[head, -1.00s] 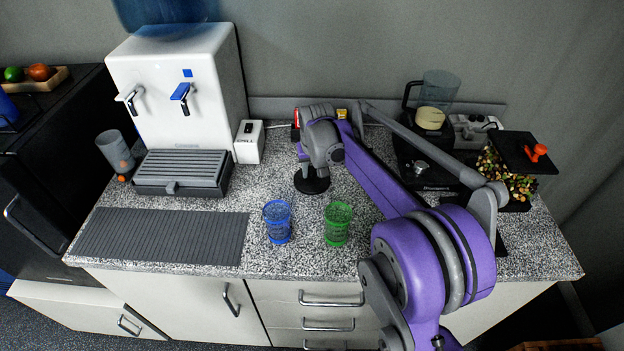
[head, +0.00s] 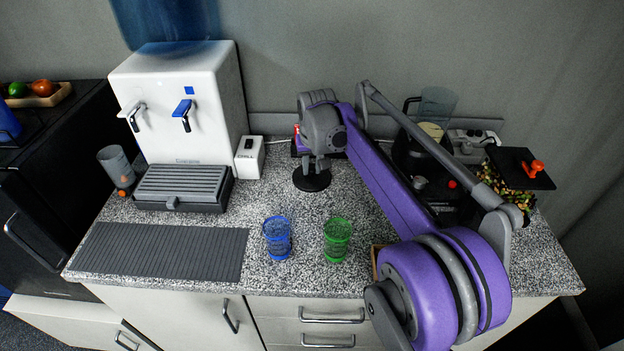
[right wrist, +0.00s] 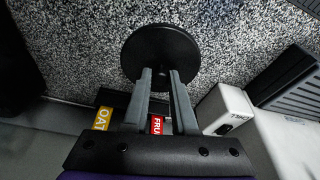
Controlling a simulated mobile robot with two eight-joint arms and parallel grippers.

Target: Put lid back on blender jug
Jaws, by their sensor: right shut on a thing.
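The lid (head: 312,179) is a round black disc, shown close up in the right wrist view (right wrist: 160,45). My right gripper (head: 316,164) is shut on the top of the lid, its two grey fingers (right wrist: 163,75) close together there. I cannot tell whether the lid touches the counter. The blender jug (head: 437,104) is a see-through grey vessel with a dark handle, at the back right on a black base. Its top shows no cover. My right arm hides part of the jug's lower end and the base. My left gripper is not in view.
A blue cup (head: 278,238) and a green cup (head: 337,239) stand in front of the lid. A white water dispenser (head: 180,95) stands left. A black board with an orange knob (head: 537,166) sits over a food-filled container at right. The ribbed grey mat (head: 160,252) is empty.

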